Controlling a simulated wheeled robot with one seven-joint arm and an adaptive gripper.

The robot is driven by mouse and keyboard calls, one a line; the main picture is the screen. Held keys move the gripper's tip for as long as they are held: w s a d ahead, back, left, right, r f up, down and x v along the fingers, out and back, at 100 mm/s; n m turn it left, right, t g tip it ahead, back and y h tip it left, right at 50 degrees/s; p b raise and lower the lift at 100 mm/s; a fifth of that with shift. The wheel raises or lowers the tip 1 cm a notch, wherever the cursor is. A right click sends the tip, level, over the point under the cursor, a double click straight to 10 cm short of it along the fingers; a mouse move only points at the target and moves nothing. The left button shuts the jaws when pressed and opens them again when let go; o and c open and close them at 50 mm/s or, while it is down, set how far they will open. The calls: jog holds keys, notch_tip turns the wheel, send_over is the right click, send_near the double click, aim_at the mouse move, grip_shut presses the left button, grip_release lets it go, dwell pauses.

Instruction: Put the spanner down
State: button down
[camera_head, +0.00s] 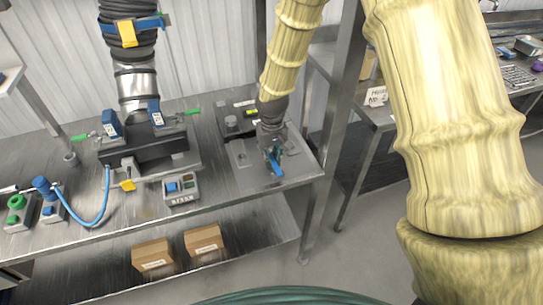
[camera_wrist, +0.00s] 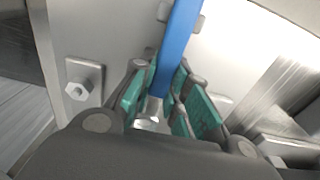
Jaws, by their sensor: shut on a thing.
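The spanner shows as a blue handle (camera_head: 276,165) below my gripper (camera_head: 271,150), over the right end of the metal bench. In the wrist view the blue handle (camera_wrist: 178,45) runs up from between the teal finger pads of my gripper (camera_wrist: 160,78). The pads are closed on it from both sides. The rest of the spanner is hidden by the fingers or too small to make out. I cannot tell whether the spanner touches the surface below.
A grey plate (camera_head: 239,154) with fittings lies on the metal bench (camera_head: 225,198) around my gripper. In the wrist view a bolt (camera_wrist: 77,90) sits on a bracket at left.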

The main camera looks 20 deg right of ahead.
aim_at(272, 158)
jog(key=shift+f, duration=0.1)
jog(key=c, duration=1.4)
grip_release()
jog(key=shift+s+r+b, duration=0.2)
jog(key=shift+r+b, duration=1.15)
jog(key=shift+r, duration=4.75)
